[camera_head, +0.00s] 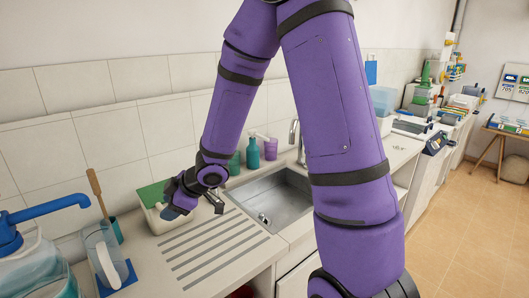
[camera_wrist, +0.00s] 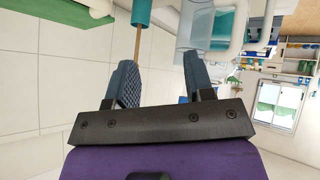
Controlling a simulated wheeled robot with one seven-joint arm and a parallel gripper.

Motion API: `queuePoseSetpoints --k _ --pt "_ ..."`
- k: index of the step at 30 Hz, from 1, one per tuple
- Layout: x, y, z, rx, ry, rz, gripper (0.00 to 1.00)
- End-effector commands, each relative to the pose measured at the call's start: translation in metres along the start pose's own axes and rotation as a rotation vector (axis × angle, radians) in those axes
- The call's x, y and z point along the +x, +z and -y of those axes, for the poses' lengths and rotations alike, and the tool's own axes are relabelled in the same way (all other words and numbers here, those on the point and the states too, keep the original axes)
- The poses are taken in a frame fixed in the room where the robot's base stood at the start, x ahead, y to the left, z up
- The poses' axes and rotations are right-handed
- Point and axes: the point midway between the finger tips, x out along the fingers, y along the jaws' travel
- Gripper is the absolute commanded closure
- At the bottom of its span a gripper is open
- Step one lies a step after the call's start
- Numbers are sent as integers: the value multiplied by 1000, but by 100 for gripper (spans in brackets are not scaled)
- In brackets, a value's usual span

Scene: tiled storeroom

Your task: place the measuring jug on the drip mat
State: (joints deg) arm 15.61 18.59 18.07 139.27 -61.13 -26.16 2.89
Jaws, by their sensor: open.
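The measuring jug (camera_head: 103,252) is clear with a pale handle and stands upright at the lower left of the head view. A flat blue mat, which looks like the drip mat (camera_head: 125,282), shows under and beside its base.
A teal cup (camera_head: 116,230) with a wooden stick stands behind the jug. A large container with a blue pump (camera_head: 40,212) is at left. A pale tub (camera_head: 150,219) with a green item is near my gripper. The ridged drainboard (camera_head: 215,246) is clear beside the sink (camera_head: 270,200).

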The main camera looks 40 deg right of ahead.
Motion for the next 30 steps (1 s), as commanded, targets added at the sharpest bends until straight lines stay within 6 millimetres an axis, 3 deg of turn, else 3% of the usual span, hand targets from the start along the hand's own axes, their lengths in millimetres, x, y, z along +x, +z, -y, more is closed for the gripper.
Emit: queuePoseSetpoints --k 6,14,20,24,30 --pt "-70 -9 -33 82 234 187 52" --pt "-163 -15 -35 277 442 343 52" --pt "-231 -17 -10 473 526 407 52" --pt "-272 -18 20 621 536 424 52" --pt "-318 -18 72 817 478 417 52"
